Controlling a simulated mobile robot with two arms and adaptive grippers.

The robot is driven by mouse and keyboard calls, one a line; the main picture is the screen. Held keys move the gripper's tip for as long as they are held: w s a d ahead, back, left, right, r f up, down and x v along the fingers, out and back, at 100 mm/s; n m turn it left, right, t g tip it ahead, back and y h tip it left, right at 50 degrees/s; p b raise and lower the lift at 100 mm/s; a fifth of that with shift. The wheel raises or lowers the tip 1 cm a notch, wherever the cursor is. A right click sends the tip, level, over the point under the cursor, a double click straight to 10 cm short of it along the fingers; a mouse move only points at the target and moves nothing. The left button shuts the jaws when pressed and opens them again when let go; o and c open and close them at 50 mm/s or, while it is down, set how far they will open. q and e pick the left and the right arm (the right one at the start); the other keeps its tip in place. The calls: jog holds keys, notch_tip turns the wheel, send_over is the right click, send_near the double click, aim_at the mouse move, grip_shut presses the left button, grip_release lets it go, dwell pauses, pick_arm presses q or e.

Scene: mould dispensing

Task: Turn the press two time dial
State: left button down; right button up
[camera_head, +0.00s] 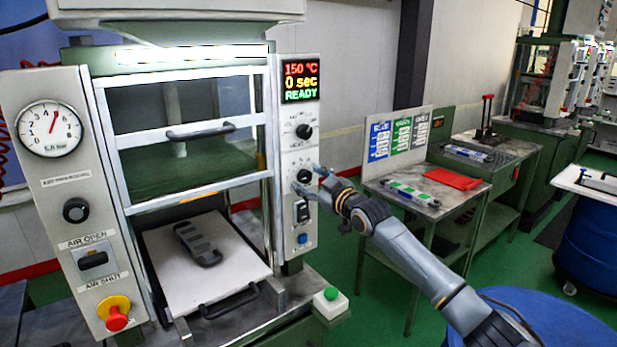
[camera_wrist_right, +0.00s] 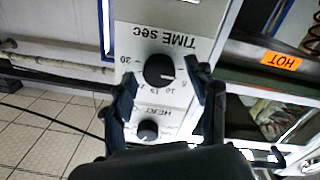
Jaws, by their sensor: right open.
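The time dial (camera_head: 304,176) is the lower black knob on the right panel (camera_head: 293,215) of the press. In the right wrist view the time dial (camera_wrist_right: 160,70) appears upside down, under the label "TIME sec", with a white pointer mark. My right gripper (camera_head: 311,180) is at this dial. In the right wrist view its open fingers (camera_wrist_right: 160,76) stand on either side of the knob; whether they touch it I cannot tell. The display (camera_head: 301,80) reads 150 °C, 0 sec, READY. My left gripper is not in view.
The heat knob (camera_head: 303,131) sits above the time dial. A black switch (camera_head: 302,211) and a blue button (camera_head: 303,239) are below it. A dark mould (camera_head: 198,243) lies on the white plate (camera_head: 165,285). A side table (camera_head: 440,195) stands to the right.

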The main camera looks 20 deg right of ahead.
jog(key=shift+w+a, duration=0.1)
jog(key=shift+w, duration=0.3)
jog(key=c, duration=1.2)
jog(key=shift+o, duration=0.2)
